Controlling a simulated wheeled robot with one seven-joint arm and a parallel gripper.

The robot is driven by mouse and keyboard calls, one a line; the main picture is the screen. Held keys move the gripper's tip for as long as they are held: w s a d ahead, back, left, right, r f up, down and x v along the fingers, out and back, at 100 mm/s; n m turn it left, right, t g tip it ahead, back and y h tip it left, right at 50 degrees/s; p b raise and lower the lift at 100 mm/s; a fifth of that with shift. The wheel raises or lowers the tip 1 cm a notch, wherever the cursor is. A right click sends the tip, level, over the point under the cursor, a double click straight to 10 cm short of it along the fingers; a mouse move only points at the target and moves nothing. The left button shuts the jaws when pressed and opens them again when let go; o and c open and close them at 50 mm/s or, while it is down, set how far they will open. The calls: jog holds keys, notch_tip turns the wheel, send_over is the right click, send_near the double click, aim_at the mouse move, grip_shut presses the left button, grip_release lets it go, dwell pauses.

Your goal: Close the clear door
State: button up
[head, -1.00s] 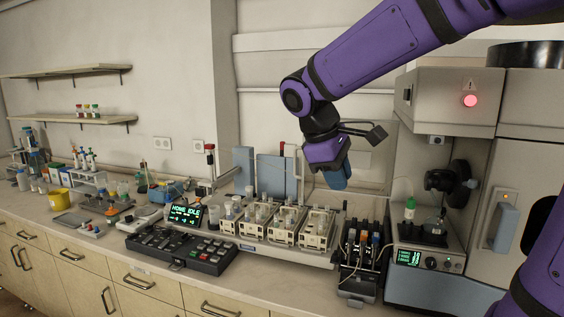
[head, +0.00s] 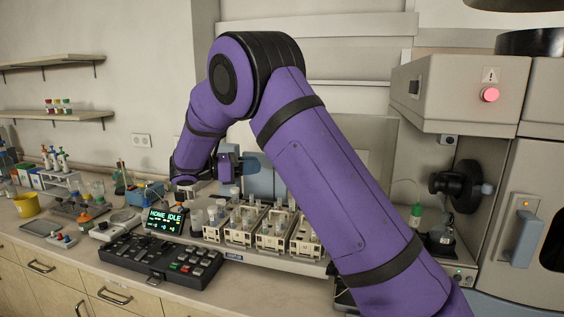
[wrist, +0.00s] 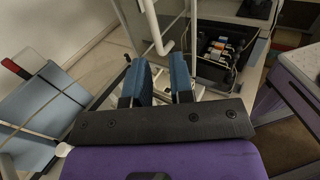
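The clear door is a see-through pane; part of it shows faintly (head: 377,140) in the head view, between my arm and the grey instrument. My arm hides the rest. In the wrist view a white bent bar (wrist: 154,28), apparently its handle, stands just ahead of my gripper (wrist: 160,70). The two blue fingers are apart, with nothing seen held between them. The bar lines up roughly with the gap; I cannot tell whether it touches a finger. In the head view my wrist is at the left, above the sample racks, and the fingertips are not clearly seen.
The grey instrument (head: 460,95) with an open chamber stands at the right. Sample racks (head: 240,232), a small screen (head: 163,220) and a black keypad (head: 150,260) fill the bench below my arm. Blue panels (wrist: 35,120) stand left of my gripper in the wrist view.

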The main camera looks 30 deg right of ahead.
jog(key=x, duration=1)
jog(key=shift+w+d, duration=0.1)
jog(key=shift+w, duration=0.25)
grip_shut()
